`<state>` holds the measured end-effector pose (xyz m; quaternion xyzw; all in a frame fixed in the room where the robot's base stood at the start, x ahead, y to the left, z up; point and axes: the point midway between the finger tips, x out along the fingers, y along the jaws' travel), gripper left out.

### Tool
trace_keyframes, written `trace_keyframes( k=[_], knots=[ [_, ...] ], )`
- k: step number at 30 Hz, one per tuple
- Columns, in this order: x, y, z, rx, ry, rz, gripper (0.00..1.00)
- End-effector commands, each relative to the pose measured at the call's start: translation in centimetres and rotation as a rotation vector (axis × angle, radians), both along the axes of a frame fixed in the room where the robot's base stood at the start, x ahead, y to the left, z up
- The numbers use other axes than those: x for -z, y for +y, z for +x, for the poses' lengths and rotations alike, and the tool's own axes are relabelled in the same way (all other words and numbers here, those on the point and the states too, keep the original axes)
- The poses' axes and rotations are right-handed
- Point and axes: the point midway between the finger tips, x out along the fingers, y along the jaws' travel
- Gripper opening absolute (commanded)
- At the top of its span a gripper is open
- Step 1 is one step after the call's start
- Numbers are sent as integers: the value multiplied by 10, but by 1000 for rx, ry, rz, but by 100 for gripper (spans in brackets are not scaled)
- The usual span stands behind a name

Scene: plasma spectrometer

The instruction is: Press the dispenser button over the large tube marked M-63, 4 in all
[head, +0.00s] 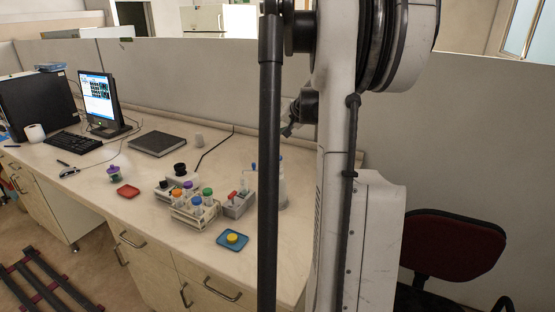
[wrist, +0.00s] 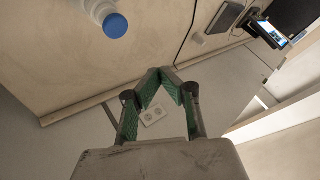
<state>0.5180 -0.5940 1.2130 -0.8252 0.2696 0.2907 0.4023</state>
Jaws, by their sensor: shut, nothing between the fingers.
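In the wrist view my gripper (wrist: 160,72) has its green-padded fingers angled together, tips meeting, with nothing between them. In the head view it is mostly hidden behind my arm and column. A white rack (head: 194,217) on the bench holds several tubes with coloured caps, among them an orange cap (head: 177,194), a blue cap (head: 196,201) and a green cap (head: 207,191). No marking M-63 is readable, and I cannot tell which part is the dispenser button. A whitish bottle with a blue cap (wrist: 115,25) is in the wrist view, apart from my fingers.
A grey box (head: 238,206) with a red item stands right of the rack. A laptop-like dark slab (head: 158,143), keyboard (head: 73,143) and monitor (head: 98,98) are farther left.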

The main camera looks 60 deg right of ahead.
Motion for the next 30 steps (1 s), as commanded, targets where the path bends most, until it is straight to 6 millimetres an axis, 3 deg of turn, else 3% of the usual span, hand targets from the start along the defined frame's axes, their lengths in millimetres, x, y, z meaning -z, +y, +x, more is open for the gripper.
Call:
trace_keyframes(
  k=[15, 30],
  knots=[
    [65, 0, 0, 0, 0, 0, 0],
    [71, 0, 0, 0, 0, 0, 0]
  ],
)
